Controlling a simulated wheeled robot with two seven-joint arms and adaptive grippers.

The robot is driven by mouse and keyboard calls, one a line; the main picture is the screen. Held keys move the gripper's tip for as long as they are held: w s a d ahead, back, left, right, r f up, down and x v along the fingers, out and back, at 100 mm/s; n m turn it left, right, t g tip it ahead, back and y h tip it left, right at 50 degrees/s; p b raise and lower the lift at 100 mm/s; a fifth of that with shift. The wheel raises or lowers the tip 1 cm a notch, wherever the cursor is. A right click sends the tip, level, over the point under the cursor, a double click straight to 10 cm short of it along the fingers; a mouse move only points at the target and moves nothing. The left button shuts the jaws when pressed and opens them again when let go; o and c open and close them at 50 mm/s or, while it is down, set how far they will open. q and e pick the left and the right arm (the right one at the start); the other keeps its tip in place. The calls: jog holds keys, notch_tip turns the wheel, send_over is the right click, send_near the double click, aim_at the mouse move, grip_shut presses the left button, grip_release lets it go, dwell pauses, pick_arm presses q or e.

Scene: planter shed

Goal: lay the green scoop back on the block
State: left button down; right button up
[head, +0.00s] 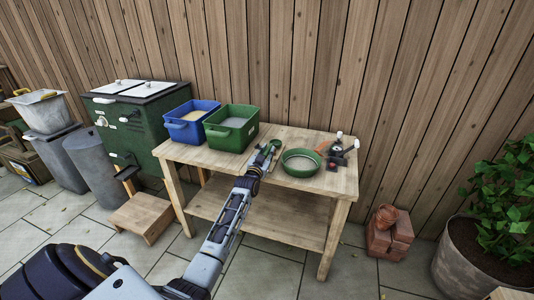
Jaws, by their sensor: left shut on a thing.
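My left gripper (267,155) is over the table's front half, between the green bin and the round green pan. It is shut on a small, partly hidden thing that looks like the green scoop (275,144). The gripper covers much of it, and its outline is too small to make out clearly. I cannot clearly tell the block apart from the wood-coloured parts around the gripper. I cannot tell whether the scoop touches anything below. My right gripper is not in view.
The wooden table (342,184) carries a blue bin (178,131), a green bin (229,138), a round green pan (301,172) and dark and orange tools (337,159) at the right. A wooden step (141,217), bricks (389,240) and a potted plant (466,268) stand on the paving.

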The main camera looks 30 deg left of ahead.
pick_arm(q)
jog(key=shift+f, duration=0.15)
jog(key=c, duration=1.2)
grip_release()
jog(key=shift+s, duration=0.15)
jog(key=shift+v, duration=5.9)
